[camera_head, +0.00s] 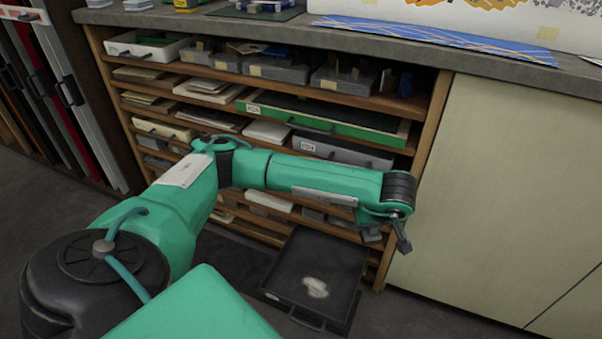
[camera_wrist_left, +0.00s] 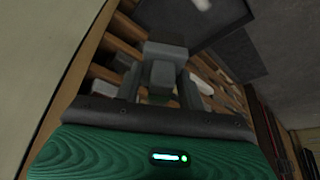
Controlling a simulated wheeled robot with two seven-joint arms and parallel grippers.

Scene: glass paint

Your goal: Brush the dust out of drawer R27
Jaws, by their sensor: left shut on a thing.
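A dark, shallow drawer (camera_head: 321,262) lies on the floor in front of the shelf unit, with a pale patch of dust (camera_head: 315,287) on its bottom. I cannot read a label on it. In the left wrist view, the dark drawer (camera_wrist_left: 190,20) and the dust (camera_wrist_left: 202,4) show at the top edge. My left gripper (camera_head: 388,238) hangs above and right of the drawer, mostly hidden by its own wrist. In the left wrist view, the left gripper (camera_wrist_left: 165,52) is shut on a small grey thing (camera_wrist_left: 162,75); I cannot tell what it is. No brush is clearly visible. My right gripper is out of view.
A wooden shelf unit (camera_head: 433,120) holds several drawers and trays, including a green-fronted one (camera_head: 320,118). A grey countertop (camera_head: 400,52) runs above it. A pale cabinet panel (camera_head: 510,190) stands at right. Floor (camera_head: 440,310) right of the drawer is clear.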

